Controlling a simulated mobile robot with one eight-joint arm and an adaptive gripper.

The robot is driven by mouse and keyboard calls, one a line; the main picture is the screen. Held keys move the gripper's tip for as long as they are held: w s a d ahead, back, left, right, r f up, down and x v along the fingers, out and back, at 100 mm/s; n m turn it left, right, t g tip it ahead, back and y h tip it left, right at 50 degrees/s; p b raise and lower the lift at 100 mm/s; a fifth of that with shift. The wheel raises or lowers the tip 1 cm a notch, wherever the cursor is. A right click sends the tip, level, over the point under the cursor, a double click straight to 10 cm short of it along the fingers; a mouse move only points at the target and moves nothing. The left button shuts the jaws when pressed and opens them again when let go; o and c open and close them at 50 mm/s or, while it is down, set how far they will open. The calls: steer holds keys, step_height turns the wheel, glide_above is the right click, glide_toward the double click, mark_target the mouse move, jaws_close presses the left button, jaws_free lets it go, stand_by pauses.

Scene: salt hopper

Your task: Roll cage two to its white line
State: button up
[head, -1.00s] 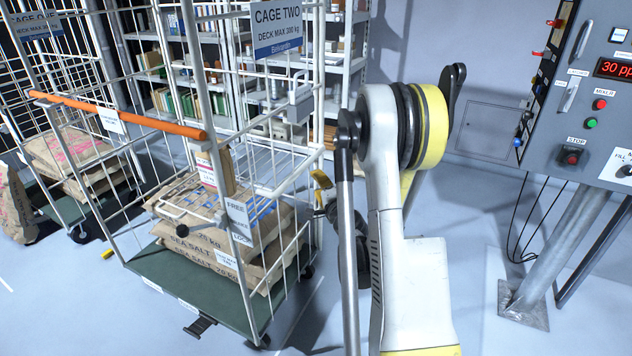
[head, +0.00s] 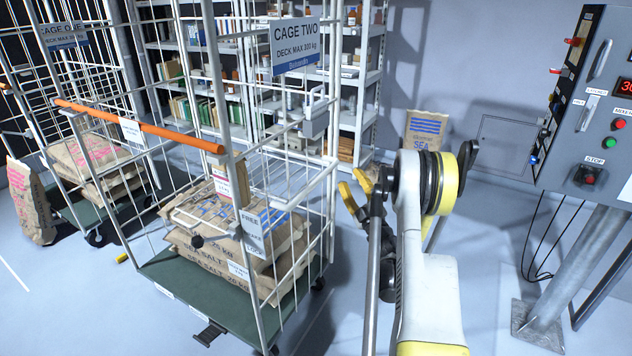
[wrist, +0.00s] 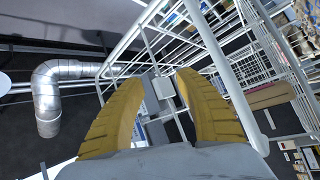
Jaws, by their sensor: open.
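Cage two is a white wire roll cage (head: 328,200) with a green deck (head: 200,295). It has an orange handle bar (head: 140,127) across its near left side and a CAGE TWO sign (head: 295,45). Several sea salt sacks (head: 235,240) lie stacked on its deck. My gripper (head: 352,196) is open, its yellow fingers apart, just right of the cage's right side. In the wrist view my gripper (wrist: 160,85) has nothing between its fingers, and cage bars (wrist: 215,60) show close beyond. A white line (head: 14,274) lies on the floor at far left; I cannot tell whose it is.
Cage one (head: 80,75) stands behind at left, with a sack (head: 28,202) on the floor beside it. Shelving (head: 360,90) stands behind. A sea salt sack (head: 426,130) is behind my arm. A control panel (head: 610,110) on a post (head: 570,270) is at right.

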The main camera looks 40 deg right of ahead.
mark_target(316, 182)
steer(key=w+a+f+n+g+y, duration=0.2)
steer(key=a+f+n+y, duration=0.2)
steer(key=f+n+y, duration=0.4)
steer(key=shift+n+h, duration=0.3)
steer(key=shift+h, duration=0.6)
steer(key=w, duration=0.3)
steer(key=w+r+b, duration=0.1)
steer(key=w, duration=0.2)
steer(key=w+r+b, duration=0.1)
steer(key=w, duration=0.2)
steer(key=shift+w+r, duration=0.15)
steer(key=shift+w, duration=0.05)
steer(key=shift+w+r, duration=0.15)
steer(key=shift+w, duration=0.35)
steer(key=shift+c, duration=0.2)
jaws_close()
